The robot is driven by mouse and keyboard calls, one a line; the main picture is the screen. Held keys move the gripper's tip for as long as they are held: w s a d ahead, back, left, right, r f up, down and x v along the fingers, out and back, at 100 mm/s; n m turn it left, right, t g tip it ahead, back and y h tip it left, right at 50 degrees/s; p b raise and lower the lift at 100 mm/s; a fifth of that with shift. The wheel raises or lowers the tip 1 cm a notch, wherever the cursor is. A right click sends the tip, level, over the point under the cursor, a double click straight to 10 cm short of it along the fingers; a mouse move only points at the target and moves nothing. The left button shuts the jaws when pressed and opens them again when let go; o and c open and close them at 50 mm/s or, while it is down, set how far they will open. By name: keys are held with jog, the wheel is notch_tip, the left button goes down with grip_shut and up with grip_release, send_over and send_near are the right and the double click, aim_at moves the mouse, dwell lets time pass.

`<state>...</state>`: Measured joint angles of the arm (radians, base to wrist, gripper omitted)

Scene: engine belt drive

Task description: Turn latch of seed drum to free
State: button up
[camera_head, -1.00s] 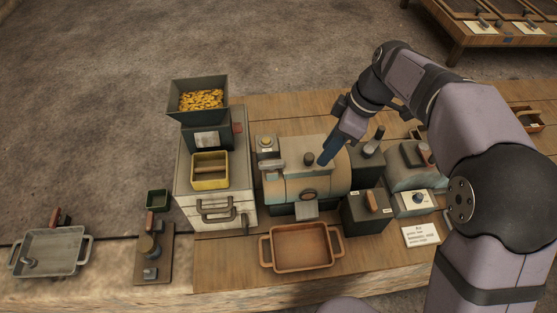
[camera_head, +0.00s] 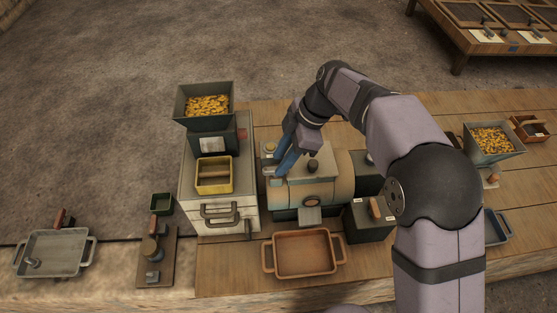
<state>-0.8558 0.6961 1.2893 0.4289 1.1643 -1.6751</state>
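The seed drum (camera_head: 345,178) is a tan and grey horizontal cylinder in the middle of the bench. A pale lever, seemingly the latch (camera_head: 268,170), is at the drum's upper left and is partly covered by my gripper. My gripper (camera_head: 279,156) points down and left over the drum's left end. Its two blue fingers are apart, with nothing seen held between them. One finger is close to the latch; I cannot tell whether they touch.
A grey cabinet with a seed-filled hopper (camera_head: 207,104) and yellow box (camera_head: 214,176) stands close on the left. A brown tray (camera_head: 304,254) lies in front of the drum. A dark block (camera_head: 369,222) with a wooden knob is at the right. My arm covers things further right.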

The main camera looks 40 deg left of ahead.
jog(key=shift+p+x, duration=0.35)
jog(key=shift+x, duration=1)
grip_shut()
